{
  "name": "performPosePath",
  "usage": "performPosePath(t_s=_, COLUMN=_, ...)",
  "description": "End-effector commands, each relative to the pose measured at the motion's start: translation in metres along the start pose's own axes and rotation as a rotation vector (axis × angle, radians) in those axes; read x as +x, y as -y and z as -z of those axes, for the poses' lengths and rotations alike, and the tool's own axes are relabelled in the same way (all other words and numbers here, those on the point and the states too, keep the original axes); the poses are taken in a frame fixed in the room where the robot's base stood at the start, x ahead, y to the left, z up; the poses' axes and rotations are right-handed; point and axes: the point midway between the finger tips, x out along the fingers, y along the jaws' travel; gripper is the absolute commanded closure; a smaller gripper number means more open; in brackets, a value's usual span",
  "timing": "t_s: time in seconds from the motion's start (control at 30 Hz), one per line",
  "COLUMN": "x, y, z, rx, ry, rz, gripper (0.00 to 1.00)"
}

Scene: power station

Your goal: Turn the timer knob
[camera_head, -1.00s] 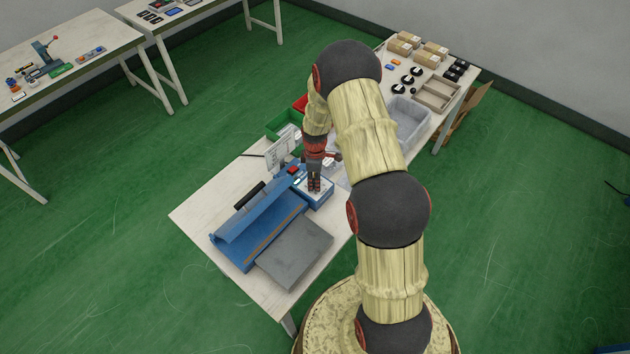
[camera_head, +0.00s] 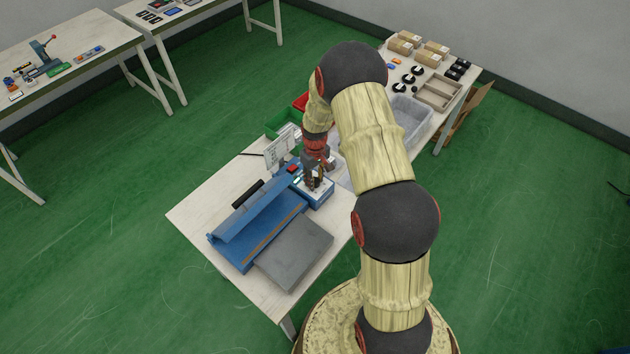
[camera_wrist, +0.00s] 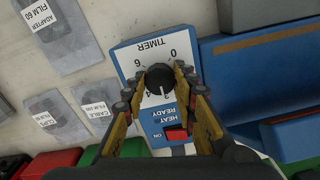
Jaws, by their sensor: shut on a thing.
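The timer knob (camera_wrist: 159,77) is a round black knob on the white face of a blue control box (camera_wrist: 123,52), marked TIMER with numbers around it. My gripper (camera_wrist: 156,88) is shut on the knob in the wrist view, one finger on each side. A small light mark shows by the knob's lower edge; its exact setting is hard to read. In the head view my gripper (camera_head: 314,182) is over the control box (camera_head: 320,197), and the knob is hidden there. A red switch (camera_wrist: 176,134), marked ON, and the labels HEAT and READY are below the knob.
The blue sealer body (camera_head: 258,228) and a grey plate (camera_head: 293,254) sit beside the control box. A green bin (camera_head: 279,127) and a grey tray (camera_head: 408,118) stand behind. Labelled film packs (camera_wrist: 62,36) lie left in the wrist view. The near-left tabletop is clear.

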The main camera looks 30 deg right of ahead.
Motion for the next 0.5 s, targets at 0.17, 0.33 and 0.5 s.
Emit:
performPosePath(t_s=0.17, x=0.0002, y=-0.0003, z=0.0009, rx=0.167, ry=-0.002, rz=-0.001, gripper=0.97)
performPosePath(t_s=0.33, x=0.0005, y=-0.0002, z=0.0007, rx=0.328, ry=-0.002, rz=0.000, gripper=0.97)
performPosePath(t_s=0.5, x=-0.0001, y=-0.0004, z=0.0010, rx=0.490, ry=-0.003, rz=0.000, gripper=0.97)
